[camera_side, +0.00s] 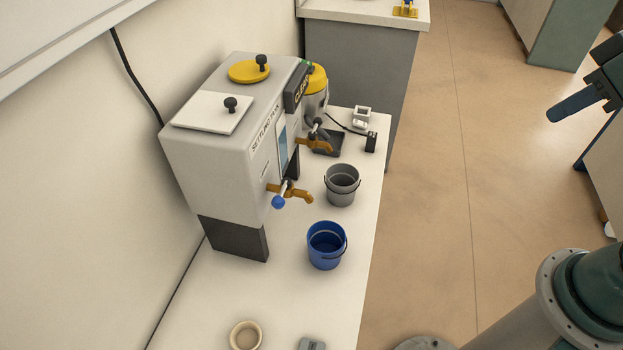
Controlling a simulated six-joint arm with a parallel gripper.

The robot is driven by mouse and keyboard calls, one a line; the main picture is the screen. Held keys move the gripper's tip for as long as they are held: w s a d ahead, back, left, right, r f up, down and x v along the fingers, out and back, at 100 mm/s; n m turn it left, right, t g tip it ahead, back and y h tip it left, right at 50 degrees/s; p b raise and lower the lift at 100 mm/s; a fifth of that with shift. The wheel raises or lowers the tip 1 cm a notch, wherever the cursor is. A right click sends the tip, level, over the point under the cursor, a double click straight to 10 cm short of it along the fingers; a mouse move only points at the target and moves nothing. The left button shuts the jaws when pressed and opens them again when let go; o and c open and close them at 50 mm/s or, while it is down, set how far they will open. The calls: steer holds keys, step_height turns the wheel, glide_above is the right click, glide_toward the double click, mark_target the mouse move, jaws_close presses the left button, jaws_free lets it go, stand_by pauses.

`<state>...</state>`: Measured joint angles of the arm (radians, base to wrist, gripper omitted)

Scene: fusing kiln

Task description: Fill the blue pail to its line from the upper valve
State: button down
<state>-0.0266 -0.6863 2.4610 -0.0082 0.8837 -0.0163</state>
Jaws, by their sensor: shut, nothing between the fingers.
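The blue pail (327,258) stands upright on the white bench, in front of the settling tank (225,135). Its inside looks empty, and I cannot make out its line clearly. A brass-coloured valve with a blue knob (278,202) has its spout (300,194) just above and left of the pail in the picture. A second brass-coloured spout (316,145) with a grey knob sits farther back. I cannot tell for sure which valve is higher. My gripper (552,116), with blue fingers, is at the right edge, shut and empty, well away from the pail and valves.
A grey pail (342,186) stands behind the blue one. A dark tray (327,144) and small items lie farther back. A tape roll (245,336) and a grey object (311,344) lie at the near end. The floor between bench and gripper is clear.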

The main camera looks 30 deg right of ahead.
steer(key=w+a+n+y, duration=0.1)
steer(key=w+a+n, duration=0.2)
steer(key=w+a, duration=0.35)
steer(key=n+g+y, duration=0.2)
steer(key=n+g, duration=0.1)
steer(key=n, duration=0.5)
glide_above(282, 194)
steer(key=s, duration=0.2)
step_height(282, 194, down, 15)
steer(key=shift+s+a+f, duration=0.1)
steer(key=shift+a+f, duration=0.05)
steer(key=shift+a, duration=0.05)
steer(key=x, duration=1)
steer(key=shift+s, duration=0.2)
